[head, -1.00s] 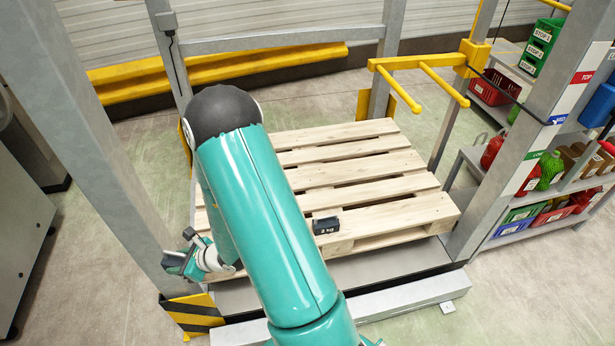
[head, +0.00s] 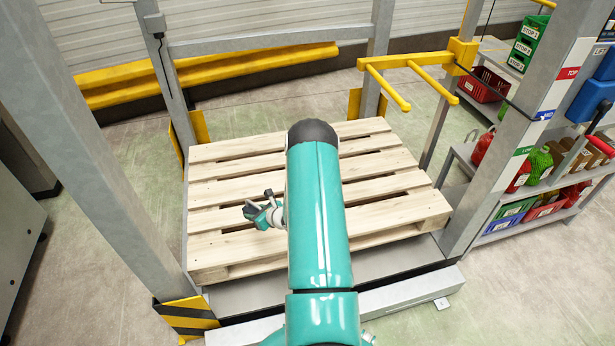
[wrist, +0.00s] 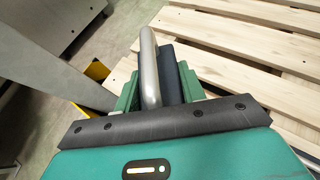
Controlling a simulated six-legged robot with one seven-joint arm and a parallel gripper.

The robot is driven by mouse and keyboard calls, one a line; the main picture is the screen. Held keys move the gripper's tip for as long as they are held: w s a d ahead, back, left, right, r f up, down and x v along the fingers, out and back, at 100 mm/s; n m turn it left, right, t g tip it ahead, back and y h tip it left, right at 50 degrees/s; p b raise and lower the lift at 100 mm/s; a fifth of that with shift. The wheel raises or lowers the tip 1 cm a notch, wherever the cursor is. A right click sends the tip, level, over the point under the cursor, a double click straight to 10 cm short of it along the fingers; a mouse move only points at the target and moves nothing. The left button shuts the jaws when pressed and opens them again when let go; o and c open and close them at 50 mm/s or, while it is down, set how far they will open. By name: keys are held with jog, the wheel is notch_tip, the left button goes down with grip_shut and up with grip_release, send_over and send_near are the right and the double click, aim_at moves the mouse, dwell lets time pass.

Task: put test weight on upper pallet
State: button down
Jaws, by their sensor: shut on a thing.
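The wooden pallet (head: 385,215) lies flat on a low grey platform inside a metal frame; it is the only pallet I make out. My gripper (head: 262,213) is over its left-middle slats, left of my arm. In the wrist view, my gripper (wrist: 160,88) is shut on a dark block with a grey metal handle, which I take to be the test weight (wrist: 175,75). The pallet's slats show beside it at upper right. I cannot tell the exact gap between the weight and the slats. My arm covers the pallet's middle.
Grey posts (head: 100,150) stand around the pallet. Yellow fork-like bars (head: 405,75) reach in at the back right. A shelf (head: 555,185) with coloured bins and sacks stands at right. The pallet's right side is clear.

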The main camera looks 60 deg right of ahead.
jog(key=s+d+f+m+h, duration=0.25)
jog(key=s+d, duration=0.25)
jog(key=d, duration=0.3)
jog(key=s+d+f+m+h, duration=0.1)
jog(key=s+d+f, duration=0.35)
jog(key=d, duration=0.45)
jog(key=shift+g, duration=0.3)
jog(key=w+a+f, duration=0.1)
jog(key=w+f, duration=0.2)
jog(key=w, duration=0.1)
jog(key=w+a+f, duration=0.2)
jog(key=w+f, duration=0.1)
jog(key=w, duration=0.1)
jog(key=w+a+f, duration=0.2)
jog(key=w+f, duration=0.1)
jog(key=w, duration=0.1)
jog(key=shift+a, duration=0.1)
jog(key=shift+w+a+f, duration=0.1)
jog(key=shift+w+f, duration=0.05)
jog(key=shift+f, duration=1.7)
jog(key=shift+f, duration=0.1)
jog(key=c, duration=0.8)
grip_release()
jog(key=shift+a+f, duration=0.1)
jog(key=shift+f, duration=0.05)
jog(key=shift+c, duration=0.2)
